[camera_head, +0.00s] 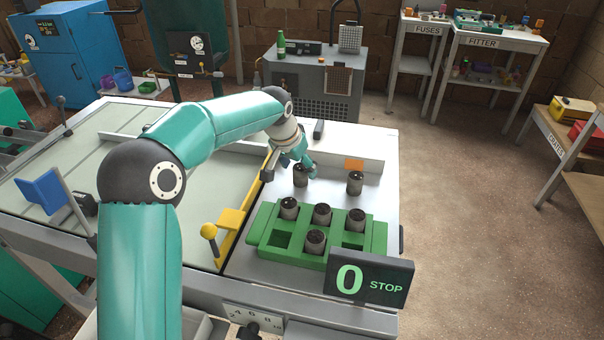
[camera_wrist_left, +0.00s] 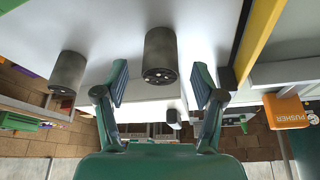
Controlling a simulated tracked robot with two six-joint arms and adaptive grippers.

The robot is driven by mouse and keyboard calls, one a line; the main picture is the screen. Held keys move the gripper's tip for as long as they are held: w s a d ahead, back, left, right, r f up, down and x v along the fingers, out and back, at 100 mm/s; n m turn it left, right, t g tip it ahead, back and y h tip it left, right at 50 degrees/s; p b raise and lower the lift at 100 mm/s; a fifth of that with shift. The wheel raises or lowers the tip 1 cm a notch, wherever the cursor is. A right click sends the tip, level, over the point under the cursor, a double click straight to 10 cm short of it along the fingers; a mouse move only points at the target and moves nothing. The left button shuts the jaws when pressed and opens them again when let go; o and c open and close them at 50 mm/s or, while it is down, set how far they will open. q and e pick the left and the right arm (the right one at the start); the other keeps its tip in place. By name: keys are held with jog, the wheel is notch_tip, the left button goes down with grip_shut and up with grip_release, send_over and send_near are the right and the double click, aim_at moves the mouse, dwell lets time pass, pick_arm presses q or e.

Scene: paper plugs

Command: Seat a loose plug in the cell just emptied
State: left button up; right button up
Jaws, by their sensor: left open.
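A green tray (camera_head: 265,222) with two rows of cells stands on the pale table. Several dark grey cylindrical plugs (camera_head: 322,215) sit in it. The front-left cell (camera_head: 283,240) and the front-right cell (camera_head: 351,240) look empty. Two loose plugs stand upright behind the tray: a left one (camera_head: 300,177) and a right one (camera_head: 355,183). My left gripper (camera_head: 301,165) is at the left loose plug. In the left wrist view its open fingers (camera_wrist_left: 162,82) flank one plug (camera_wrist_left: 160,55), with gaps on both sides. Another plug (camera_wrist_left: 67,72) stands outside the fingers. My right gripper is not in view.
A sign (camera_head: 369,278) reading "0 STOP" stands at the tray's front right. A yellow bar (camera_head: 240,222) with a yellow knob (camera_head: 209,231) runs along the left. An orange block (camera_head: 354,165) sits behind the right loose plug. Bare tabletop lies between the loose plugs.

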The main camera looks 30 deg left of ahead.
pick_arm(q)
jog(key=shift+x, duration=0.8)
jog(key=c, duration=1.1)
jog(key=shift+r, duration=0.2)
